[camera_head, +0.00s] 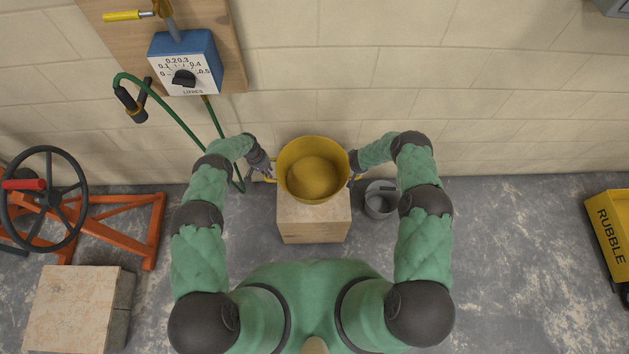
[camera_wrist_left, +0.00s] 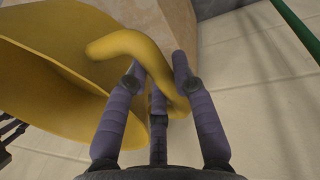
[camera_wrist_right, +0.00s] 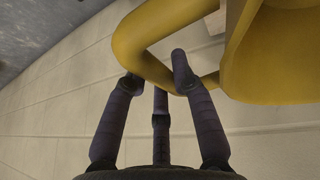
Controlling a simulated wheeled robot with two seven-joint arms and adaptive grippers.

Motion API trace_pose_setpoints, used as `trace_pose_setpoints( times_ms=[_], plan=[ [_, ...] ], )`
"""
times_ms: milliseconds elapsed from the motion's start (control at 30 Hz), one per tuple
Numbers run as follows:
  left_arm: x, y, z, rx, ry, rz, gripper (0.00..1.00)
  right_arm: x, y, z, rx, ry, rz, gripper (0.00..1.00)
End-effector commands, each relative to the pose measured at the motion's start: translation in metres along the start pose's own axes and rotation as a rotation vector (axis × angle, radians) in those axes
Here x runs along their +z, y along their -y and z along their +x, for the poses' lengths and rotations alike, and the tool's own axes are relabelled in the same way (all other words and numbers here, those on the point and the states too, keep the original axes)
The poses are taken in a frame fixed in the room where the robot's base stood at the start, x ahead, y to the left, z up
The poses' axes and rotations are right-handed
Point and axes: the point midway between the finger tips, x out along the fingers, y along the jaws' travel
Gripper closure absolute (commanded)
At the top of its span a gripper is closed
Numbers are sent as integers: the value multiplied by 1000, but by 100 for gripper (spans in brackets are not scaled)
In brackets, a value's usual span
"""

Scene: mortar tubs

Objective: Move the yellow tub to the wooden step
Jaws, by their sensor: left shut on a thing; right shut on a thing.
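The yellow tub (camera_head: 312,170) is upright and looks empty inside. It is in the middle of the head view, over a pale wooden step (camera_head: 314,228) by the wall. I cannot tell whether its base touches the step. My left gripper (camera_head: 269,174) is shut on the tub's left handle; in the left wrist view that curved handle (camera_wrist_left: 125,45) passes between the fingers. My right gripper (camera_head: 354,178) is shut on the right handle; in the right wrist view the handle loop (camera_wrist_right: 135,45) runs between the fingers. The tub hides the step's back part.
A grey bucket (camera_head: 380,200) stands right beside the step. A board-topped block stack (camera_head: 75,305) and an orange frame with a black handwheel (camera_head: 45,198) are at left. A blue dial box (camera_head: 186,62) with a green hose hangs on the wall. A yellow rubble bin (camera_head: 610,235) is far right.

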Motion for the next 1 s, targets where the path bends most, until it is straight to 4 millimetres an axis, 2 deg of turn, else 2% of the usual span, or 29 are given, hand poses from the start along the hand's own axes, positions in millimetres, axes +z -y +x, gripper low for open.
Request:
trace_pose_setpoints(
  times_ms=[367,1000],
  plan=[
    [-1,-1,3,1,-1,1,100,2,2,3,-3,0,-4,100],
    [-1,4,29,1,-1,1,100,11,8,27,-3,0,-4,100]
  ],
)
